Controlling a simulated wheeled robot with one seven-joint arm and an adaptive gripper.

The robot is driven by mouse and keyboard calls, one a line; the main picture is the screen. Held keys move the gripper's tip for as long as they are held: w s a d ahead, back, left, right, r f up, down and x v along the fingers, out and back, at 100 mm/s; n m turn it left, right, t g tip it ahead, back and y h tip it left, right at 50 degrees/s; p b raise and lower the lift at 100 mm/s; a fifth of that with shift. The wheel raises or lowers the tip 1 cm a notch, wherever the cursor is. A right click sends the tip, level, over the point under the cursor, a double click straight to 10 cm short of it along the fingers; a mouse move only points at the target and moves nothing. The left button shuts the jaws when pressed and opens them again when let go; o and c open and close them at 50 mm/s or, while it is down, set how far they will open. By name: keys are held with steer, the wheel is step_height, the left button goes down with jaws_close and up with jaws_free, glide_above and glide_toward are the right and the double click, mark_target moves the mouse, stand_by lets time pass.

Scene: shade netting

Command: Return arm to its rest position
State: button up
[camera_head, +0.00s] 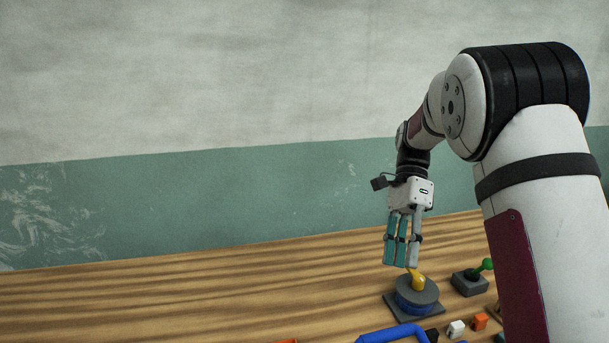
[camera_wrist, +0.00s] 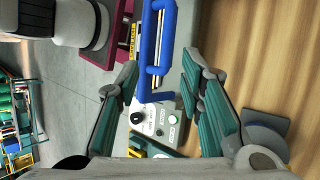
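My gripper (camera_head: 401,262) hangs from my arm with its fingers pointing down, above the wooden table. In the head view its fingertips are close to the yellow lever (camera_head: 417,282) on a round grey and blue base (camera_head: 413,303); I cannot tell whether they touch. In the wrist view the gripper (camera_wrist: 162,72) has its teal-padded fingers spread apart with nothing held between them. My arm is stretched out over the table.
A blue handle (camera_head: 392,333) lies at the table's near side. A control box (camera_wrist: 158,122) shows below. The table's left (camera_head: 150,300) is clear.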

steer(key=s+r+n+t+h, duration=0.1)
steer(key=s+r+n+t, duration=0.6)
steer(key=s, duration=0.4)
steer(key=s+a+n+t+h, duration=0.1)
steer(key=s+n+t+h, duration=0.1)
steer(key=s+n+t, duration=0.3)
steer(key=shift+s+a+f+n+t, duration=0.2)
steer(key=shift+s+f+n+t, duration=0.15)
steer(key=shift+s+n, duration=2.2)
steer(key=shift+s+r+m, duration=0.1)
steer(key=shift+s+m, duration=0.45)
